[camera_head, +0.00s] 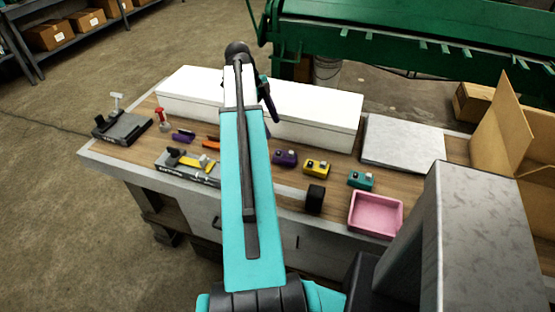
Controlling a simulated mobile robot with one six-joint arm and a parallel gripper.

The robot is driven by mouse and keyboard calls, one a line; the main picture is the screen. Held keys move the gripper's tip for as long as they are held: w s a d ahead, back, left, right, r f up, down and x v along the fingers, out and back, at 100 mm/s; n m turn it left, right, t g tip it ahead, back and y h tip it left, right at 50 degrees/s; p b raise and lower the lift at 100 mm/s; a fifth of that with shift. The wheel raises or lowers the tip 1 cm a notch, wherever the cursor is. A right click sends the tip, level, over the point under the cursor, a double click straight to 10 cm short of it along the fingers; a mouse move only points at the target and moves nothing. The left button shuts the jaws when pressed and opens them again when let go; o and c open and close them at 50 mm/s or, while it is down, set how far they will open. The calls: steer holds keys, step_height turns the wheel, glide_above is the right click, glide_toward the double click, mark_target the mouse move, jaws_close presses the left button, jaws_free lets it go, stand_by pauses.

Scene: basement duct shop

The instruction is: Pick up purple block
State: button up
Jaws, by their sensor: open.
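A purple block (284,157) with small knobs on top sits on the wooden workbench (140,152), just right of my teal arm. Another purple item (183,136) lies on the bench to the left of the arm. My gripper (270,108) is seen small and partly hidden behind my arm, in front of the long white box (315,115). It is open and appears empty, apart from the purple block and above and behind it in the picture. Its fingertips are hard to make out.
A yellow block (316,168), a teal block (361,180), a black block (315,199) and a pink tray (376,213) stand right of the purple block. A grey slab (403,144) lies behind. Tools crowd the bench's left side.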

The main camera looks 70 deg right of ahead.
steer(key=shift+w+a, duration=0.1)
steer(key=shift+w, duration=0.05)
steer(key=p, duration=0.2)
glide_above(284, 155)
steer(key=w, duration=0.2)
steer(key=shift+w+a+f, duration=0.1)
steer(key=shift+f, duration=1.9)
steer(key=shift+w+a+f, duration=0.1)
steer(key=shift+f, duration=1.85)
steer(key=shift+f, duration=0.1)
steer(key=shift+p+x, duration=0.7)
steer(key=shift+x, duration=0.35)
steer(key=shift+p+x, duration=0.5)
steer(key=shift+x, duration=0.95)
steer(key=shift+d, duration=0.1)
steer(key=c, duration=1.4)
